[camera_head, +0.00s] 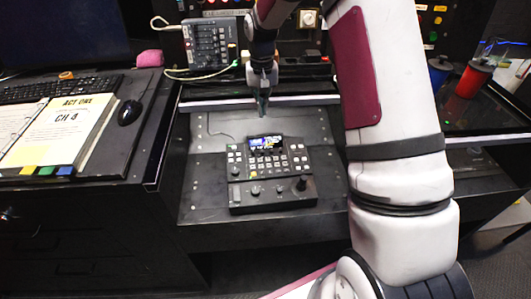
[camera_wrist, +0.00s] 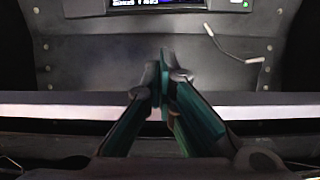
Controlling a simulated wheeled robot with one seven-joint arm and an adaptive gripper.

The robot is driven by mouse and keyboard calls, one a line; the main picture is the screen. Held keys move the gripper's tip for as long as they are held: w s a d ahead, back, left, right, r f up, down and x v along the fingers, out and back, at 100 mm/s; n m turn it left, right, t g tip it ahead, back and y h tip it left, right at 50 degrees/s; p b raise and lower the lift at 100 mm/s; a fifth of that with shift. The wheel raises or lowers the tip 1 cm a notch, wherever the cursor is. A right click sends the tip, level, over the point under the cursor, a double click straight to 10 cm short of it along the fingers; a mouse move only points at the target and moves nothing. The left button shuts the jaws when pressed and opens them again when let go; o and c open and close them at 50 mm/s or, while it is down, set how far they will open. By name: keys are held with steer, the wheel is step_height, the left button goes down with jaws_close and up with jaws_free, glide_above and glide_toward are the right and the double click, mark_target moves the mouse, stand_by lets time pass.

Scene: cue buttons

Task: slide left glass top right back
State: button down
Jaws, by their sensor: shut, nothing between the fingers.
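My gripper (camera_head: 262,108) hangs over the back of the middle bay, with its fingers together and empty. In the wrist view the fingertips (camera_wrist: 164,80) meet above the grey panel, just past a pale metal rail (camera_wrist: 60,108). Whether they touch anything is unclear. I cannot make out a clear glass pane. A dark top (camera_head: 140,125) on the left bears the keyboard and papers; I cannot tell if it is the left glass top. A dark glossy top (camera_head: 450,108) lies on the right, partly hidden by my arm.
A black control panel (camera_head: 268,175) with a lit screen, buttons and a joystick stands in the middle bay. A keyboard (camera_head: 60,88), mouse (camera_head: 129,112) and script pages (camera_head: 60,128) lie left. Red (camera_head: 472,80) and blue (camera_head: 440,72) spools stand right. A mixer (camera_head: 212,45) is behind.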

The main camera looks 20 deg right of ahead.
steer(key=shift+w+d+b, duration=0.25)
steer(key=shift+w+b, duration=0.15)
steer(key=shift+w, duration=0.3)
steer(key=shift+w+d+b, duration=0.2)
steer(key=shift+w+b, duration=0.2)
steer(key=shift+w, duration=0.25)
steer(key=shift+w+d+b, duration=0.25)
steer(key=shift+w+b, duration=0.15)
steer(key=shift+w, duration=0.3)
steer(key=shift+w+d+b, duration=0.25)
steer(key=shift+w+b, duration=0.3)
steer(key=shift+w, duration=0.3)
steer(key=shift+w+d+b, duration=0.25)
steer(key=shift+w+b, duration=0.25)
steer(key=shift+w, duration=0.3)
steer(key=shift+s+a+p, duration=0.2)
steer(key=shift+s+p, duration=0.2)
steer(key=shift+s, duration=0.25)
steer(key=shift+s+a+p, duration=0.2)
steer(key=shift+s+p, duration=0.2)
steer(key=shift+s, duration=0.25)
step_height(320, 180, up, 9)
steer(key=p, duration=0.3)
